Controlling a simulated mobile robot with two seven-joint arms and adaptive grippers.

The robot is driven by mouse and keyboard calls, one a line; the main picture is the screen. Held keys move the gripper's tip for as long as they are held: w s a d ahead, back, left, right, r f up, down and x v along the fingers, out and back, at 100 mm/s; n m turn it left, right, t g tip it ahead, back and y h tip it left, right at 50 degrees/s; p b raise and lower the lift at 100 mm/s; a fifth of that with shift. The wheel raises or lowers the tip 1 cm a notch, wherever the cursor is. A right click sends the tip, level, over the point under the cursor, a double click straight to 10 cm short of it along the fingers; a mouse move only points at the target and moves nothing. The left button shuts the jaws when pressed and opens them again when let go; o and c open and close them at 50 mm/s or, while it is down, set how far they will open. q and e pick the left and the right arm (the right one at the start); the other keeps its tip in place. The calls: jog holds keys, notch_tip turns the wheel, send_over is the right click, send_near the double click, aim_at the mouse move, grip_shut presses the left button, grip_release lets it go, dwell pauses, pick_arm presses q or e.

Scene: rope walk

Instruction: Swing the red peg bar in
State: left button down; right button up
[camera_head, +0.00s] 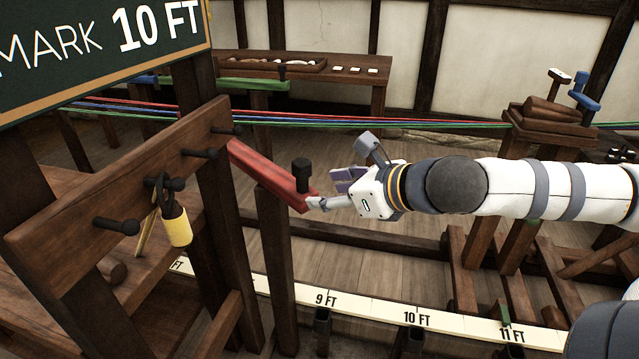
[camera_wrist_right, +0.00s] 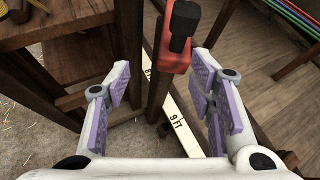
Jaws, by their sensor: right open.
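The red peg bar (camera_head: 262,170) slants from the dark wooden frame toward the right gripper, with a black peg (camera_head: 301,172) upright near its free end. My right gripper (camera_head: 328,192) comes in from the right, at the bar's free end. In the right wrist view its purple-padded fingers (camera_wrist_right: 160,100) are spread wide with nothing between them. In that view the bar's red end (camera_wrist_right: 171,62) and the black peg (camera_wrist_right: 182,28) lie ahead of the gap between the fingers. Whether a finger touches the bar I cannot tell. My left gripper is not in view.
A wooden rack with black pegs (camera_head: 62,232) stands at the left, a yellow-tagged padlock (camera_head: 178,226) hanging on it. Colored ropes (camera_head: 400,124) stretch across behind the bar. A scale strip (camera_head: 370,314) runs low in front. A wooden stand (camera_head: 540,120) is at the right.

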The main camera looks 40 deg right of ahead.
jog(key=m+t, duration=0.1)
jog(key=m, duration=0.1)
send_near(304, 163)
jog(key=s, duration=0.2)
jog(key=shift+h, duration=0.3)
jog(key=b+x, duration=0.1)
jog(key=x, duration=0.2)
jog(key=f+b+x, duration=0.1)
jog(key=x, duration=0.2)
jog(key=shift+w+a+f, duration=0.15)
jog(key=shift+a, duration=0.05)
jog(key=w+b, duration=0.1)
jog(key=w, duration=0.2)
jog(key=w+f+b, duration=0.1)
jog(key=w, duration=0.1)
jog(key=shift+w+a+b, duration=0.3)
jog(key=shift+b, duration=0.05)
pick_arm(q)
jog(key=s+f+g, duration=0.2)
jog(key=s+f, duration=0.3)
pick_arm(e)
jog(key=shift+w+r, duration=0.15)
jog(key=shift+r, duration=0.1)
grip_shut()
